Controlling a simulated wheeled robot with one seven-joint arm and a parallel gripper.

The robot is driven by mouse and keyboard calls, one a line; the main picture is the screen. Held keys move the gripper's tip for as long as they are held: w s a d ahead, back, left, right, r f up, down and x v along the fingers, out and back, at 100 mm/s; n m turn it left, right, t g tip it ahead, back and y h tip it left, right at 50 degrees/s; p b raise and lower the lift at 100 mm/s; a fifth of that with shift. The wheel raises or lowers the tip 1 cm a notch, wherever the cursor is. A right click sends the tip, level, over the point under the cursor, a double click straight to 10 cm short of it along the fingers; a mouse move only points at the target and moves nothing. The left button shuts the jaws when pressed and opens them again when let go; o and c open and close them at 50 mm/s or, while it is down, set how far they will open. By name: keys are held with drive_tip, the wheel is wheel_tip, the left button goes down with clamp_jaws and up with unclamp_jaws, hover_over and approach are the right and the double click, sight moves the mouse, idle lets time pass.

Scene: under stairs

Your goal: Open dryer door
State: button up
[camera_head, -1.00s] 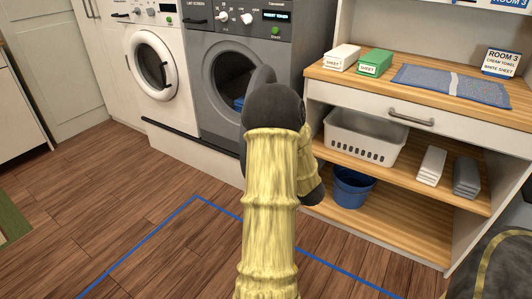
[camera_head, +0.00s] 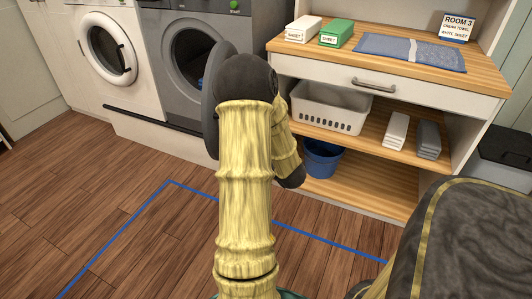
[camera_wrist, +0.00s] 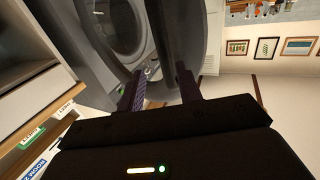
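The grey front-loading machine (camera_head: 178,18), seemingly the dryer, stands right of a white one in the head view. Its round grey door (camera_head: 210,110) stands swung out, nearly edge-on, leaving the dark drum opening (camera_head: 188,55) visible behind it. My arm's dark wrist lies right beside the door and hides part of it; the fingers are hidden there. In the wrist view, my gripper (camera_wrist: 160,72) has its two fingers apart, with no object clearly held between them. The door (camera_wrist: 188,25) is close by the right finger; contact is unclear. The round opening (camera_wrist: 115,25) shows beyond the left finger.
A white washing machine (camera_head: 98,50) with its door shut stands at the left. A wooden-topped shelf unit (camera_head: 475,80) with a basket (camera_head: 325,108) and blue bucket (camera_head: 322,158) stands close right of my arm. Wooden floor (camera_head: 130,200) in front is clear.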

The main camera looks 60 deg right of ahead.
drive_tip(key=p+v, duration=0.1)
drive_tip(key=v, duration=1.2)
drive_tip(key=shift+w, duration=0.1)
drive_tip(key=w+a+f+n+g+y, duration=0.1)
drive_tip(key=w+a+f+g, duration=0.15)
drive_tip(key=w+a, duration=0.45)
drive_tip(key=w+a+f+n+g+y, duration=0.1)
drive_tip(key=w+a+g, duration=0.25)
drive_tip(key=w, duration=0.75)
drive_tip(key=s+a+n+g+y, duration=0.1)
drive_tip(key=s+a+g+y, duration=0.2)
drive_tip(key=a, duration=1)
drive_tip(key=s+a+n+g+y, duration=0.1)
drive_tip(key=s+a+g, duration=0.35)
drive_tip(key=a, duration=0.85)
wheel_tip(320, 180, up, 37)
drive_tip(key=g+p, duration=0.1)
drive_tip(key=p, duration=3.6)
drive_tip(key=shift+w, duration=0.25)
